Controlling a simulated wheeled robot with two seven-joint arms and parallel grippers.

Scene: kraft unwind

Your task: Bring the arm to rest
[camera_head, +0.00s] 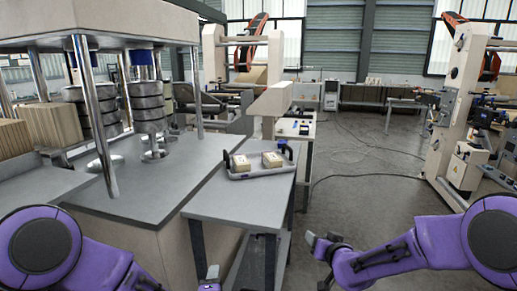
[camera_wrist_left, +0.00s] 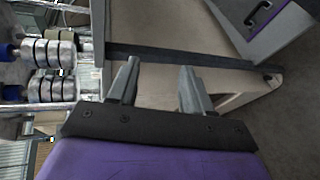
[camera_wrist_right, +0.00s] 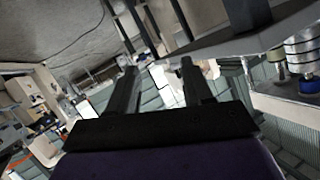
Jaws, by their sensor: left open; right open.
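My left arm comes in from the lower left of the head view, and my left gripper (camera_head: 209,281) shows at the bottom edge, low in front of the grey side table. In the left wrist view the left gripper (camera_wrist_left: 158,82) has its two fingers apart with nothing between them. My right arm comes in from the lower right, and my right gripper (camera_head: 322,255) hangs beside the table's right side. In the right wrist view the right gripper (camera_wrist_right: 158,75) has its fingers apart and holds nothing.
The grey side table (camera_head: 235,206) carries a tray (camera_head: 262,172) with two small boxes. A press-like machine with metal posts (camera_head: 95,120) and stacked rollers (camera_head: 148,105) stands at left. A tall machine (camera_head: 455,100) stands at right. The floor (camera_head: 375,195) between is open, with cables.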

